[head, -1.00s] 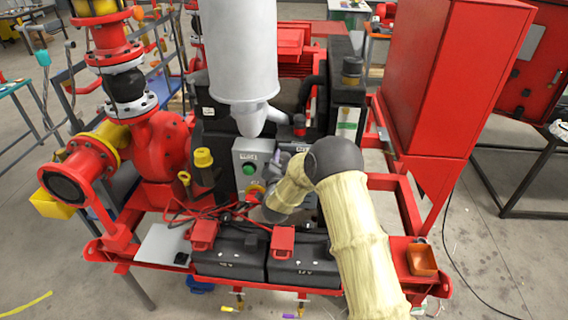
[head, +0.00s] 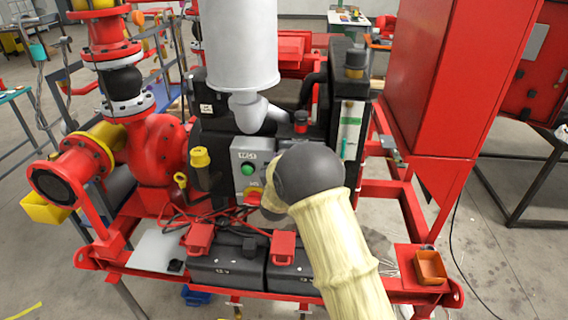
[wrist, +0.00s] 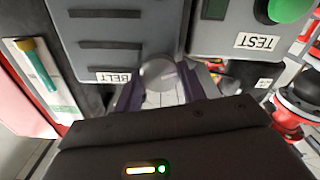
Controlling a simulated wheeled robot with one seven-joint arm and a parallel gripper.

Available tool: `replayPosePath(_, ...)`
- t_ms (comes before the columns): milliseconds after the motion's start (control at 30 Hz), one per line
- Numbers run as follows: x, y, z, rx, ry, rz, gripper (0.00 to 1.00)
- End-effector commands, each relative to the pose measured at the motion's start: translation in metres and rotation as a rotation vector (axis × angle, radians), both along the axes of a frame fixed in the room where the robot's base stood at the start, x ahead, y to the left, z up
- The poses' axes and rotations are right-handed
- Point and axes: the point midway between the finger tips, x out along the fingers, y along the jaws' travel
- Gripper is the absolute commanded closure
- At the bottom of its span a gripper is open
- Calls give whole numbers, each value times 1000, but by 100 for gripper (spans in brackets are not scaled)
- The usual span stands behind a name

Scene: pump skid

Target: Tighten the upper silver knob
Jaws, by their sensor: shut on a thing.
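A rounded silver knob (wrist: 158,72) shows in the wrist view at the edge of a grey slotted panel, beside a label reading BELT. My gripper (wrist: 160,88) is shut on this knob, with one dark finger on each side of it. The fingers and palm hide the knob's lower part. I cannot tell from this view whether it is the upper of several knobs. In the head view my arm's dark joint covers the gripper and knob.
A grey control box (head: 250,160) with a green button stands left of my arm. Black batteries (head: 228,262) with red caps lie in front. A silver cylinder (head: 240,50) hangs above. A tall red cabinet (head: 435,80) stands right.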

Motion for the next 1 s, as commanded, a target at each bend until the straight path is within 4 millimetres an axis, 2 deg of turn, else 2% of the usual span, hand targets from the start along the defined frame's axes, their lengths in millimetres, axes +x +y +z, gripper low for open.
replayPosePath(700,-1,3,-2,-682,26,2,82)
replayPosePath(1000,0,3,-3,-919,34,2,82)
